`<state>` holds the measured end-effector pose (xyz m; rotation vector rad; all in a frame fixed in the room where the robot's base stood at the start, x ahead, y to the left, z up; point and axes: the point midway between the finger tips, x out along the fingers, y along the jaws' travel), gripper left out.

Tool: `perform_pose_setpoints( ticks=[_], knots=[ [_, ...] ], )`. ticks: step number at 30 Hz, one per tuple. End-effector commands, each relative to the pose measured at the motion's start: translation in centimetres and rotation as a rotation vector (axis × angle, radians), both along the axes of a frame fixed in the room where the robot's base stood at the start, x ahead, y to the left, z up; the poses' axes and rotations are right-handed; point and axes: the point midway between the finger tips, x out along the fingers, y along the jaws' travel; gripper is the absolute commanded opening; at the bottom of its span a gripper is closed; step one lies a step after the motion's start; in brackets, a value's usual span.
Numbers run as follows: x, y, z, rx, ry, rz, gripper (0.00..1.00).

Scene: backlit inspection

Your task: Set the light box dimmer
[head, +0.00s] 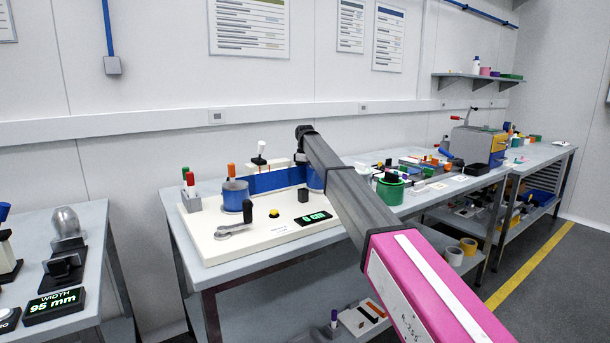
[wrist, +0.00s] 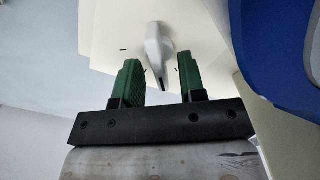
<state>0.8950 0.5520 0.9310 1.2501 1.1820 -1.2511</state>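In the wrist view, a pale grey-white pointer-shaped knob (wrist: 155,45) with a dark tip stands on a cream panel (wrist: 105,30) with short dark tick marks. It looks like the dimmer, but I see no label. My gripper (wrist: 159,64) has its two green fingers spread on either side of the knob, with visible gaps on both sides. I cannot pick out the knob's match there with certainty.
A blue surface (wrist: 285,50) is close on the right in the wrist view. In the head view, a cream board (head: 215,247) carries a grey lever (head: 233,230), a green-lit display (head: 313,218) and a blue cylinder (head: 235,196).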

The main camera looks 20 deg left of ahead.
Motion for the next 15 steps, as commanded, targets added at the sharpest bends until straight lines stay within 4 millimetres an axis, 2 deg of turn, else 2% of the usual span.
perform_pose_setpoints(
  ticks=[8, 9, 12, 15],
  knots=[
    [0.01, 0.0, -0.32, 0.0, -0.001, 0.0, 0.37],
    [0.01, 0.0, -0.32, 0.0, -0.001, 0.0, 0.31],
    [0.02, 0.01, -0.31, 0.0, -0.001, 0.0, 0.0],
    [0.01, 0.0, -0.3, 0.0, 0.0, 0.0, 0.0]
  ],
)
